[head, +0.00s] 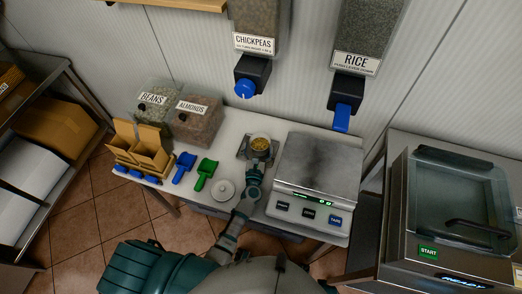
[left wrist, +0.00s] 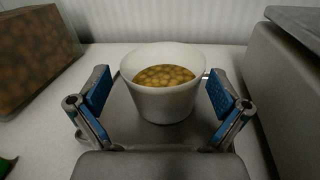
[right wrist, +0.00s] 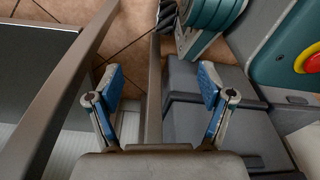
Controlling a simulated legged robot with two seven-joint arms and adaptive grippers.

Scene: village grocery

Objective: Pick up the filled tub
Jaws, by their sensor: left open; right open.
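The filled tub (head: 260,143) is a small white round cup holding yellowish chickpeas. It stands upright on a grey plate (head: 243,148) below the chickpea dispenser. In the left wrist view the tub (left wrist: 163,99) sits between the blue-padded fingers of my left gripper (left wrist: 161,95). The fingers are open, with a gap visible on each side of the tub. In the head view my left gripper (head: 258,160) reaches the tub from the front. My right gripper (right wrist: 158,88) is open and empty, low down near metal frame bars and the tiled floor.
A weighing scale (head: 317,168) stands close to the right of the tub. Left are a green scoop (head: 206,172), a blue scoop (head: 184,166), a white lid (head: 224,190) and bins of almonds (head: 196,121) and beans (head: 155,102). The chickpea dispenser (head: 250,75) hangs above.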

